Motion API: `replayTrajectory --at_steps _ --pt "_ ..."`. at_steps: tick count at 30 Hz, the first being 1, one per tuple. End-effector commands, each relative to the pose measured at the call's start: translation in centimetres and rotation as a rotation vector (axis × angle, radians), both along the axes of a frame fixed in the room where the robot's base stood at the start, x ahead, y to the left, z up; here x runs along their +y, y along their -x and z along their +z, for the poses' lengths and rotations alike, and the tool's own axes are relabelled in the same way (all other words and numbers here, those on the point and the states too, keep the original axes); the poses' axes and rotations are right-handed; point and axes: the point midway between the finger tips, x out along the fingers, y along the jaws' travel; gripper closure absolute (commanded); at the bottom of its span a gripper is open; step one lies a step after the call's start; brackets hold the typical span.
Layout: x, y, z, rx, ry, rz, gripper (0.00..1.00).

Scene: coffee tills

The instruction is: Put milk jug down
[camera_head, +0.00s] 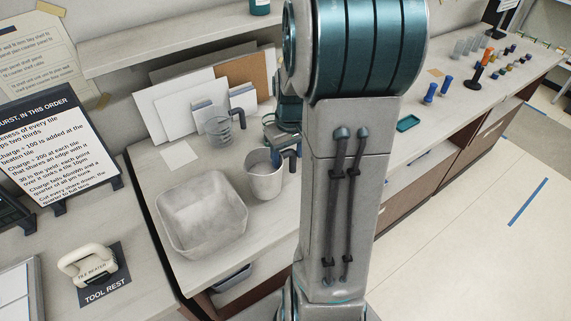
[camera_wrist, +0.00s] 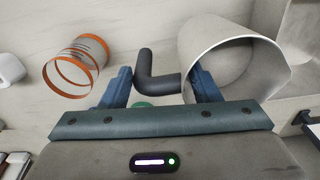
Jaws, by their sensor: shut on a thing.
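In the head view my gripper (camera_head: 286,148) is partly hidden behind my arm. The jug stands upright; I cannot tell if its base touches the counter.
A square pale basin (camera_head: 201,215) stands left of the jug. A clear jug with a dark handle (camera_head: 222,128) stands behind it, before leaning boards (camera_head: 182,110). An orange-ringed clear vessel (camera_wrist: 75,70) shows in the wrist view. A teal tray (camera_head: 408,123) lies to the right.

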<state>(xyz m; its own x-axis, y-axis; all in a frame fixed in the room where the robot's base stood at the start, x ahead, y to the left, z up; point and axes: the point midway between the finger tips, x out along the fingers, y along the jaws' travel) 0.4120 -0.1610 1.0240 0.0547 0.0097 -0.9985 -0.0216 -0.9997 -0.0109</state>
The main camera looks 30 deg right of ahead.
Motion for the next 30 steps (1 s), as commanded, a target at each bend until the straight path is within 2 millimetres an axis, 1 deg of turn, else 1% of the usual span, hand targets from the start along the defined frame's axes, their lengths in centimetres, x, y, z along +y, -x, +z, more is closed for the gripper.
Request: replayTrajectory --at_steps 6,9,20,21,23,30 --pt "0.1 0.0 -2.8 0.003 -0.002 0.003 0.83" --pt "0.2 0.0 -3.7 0.001 -0.001 0.004 0.83" --pt "0.2 -0.1 -4.2 -0.001 0.0 0.005 0.83" --pt "0.2 -0.1 -4.2 -0.001 0.0 0.005 0.38" --pt "0.2 -0.1 -4.1 -0.001 0.0 0.005 0.22" --pt "0.2 -0.1 -4.1 -0.001 0.0 0.005 0.22"
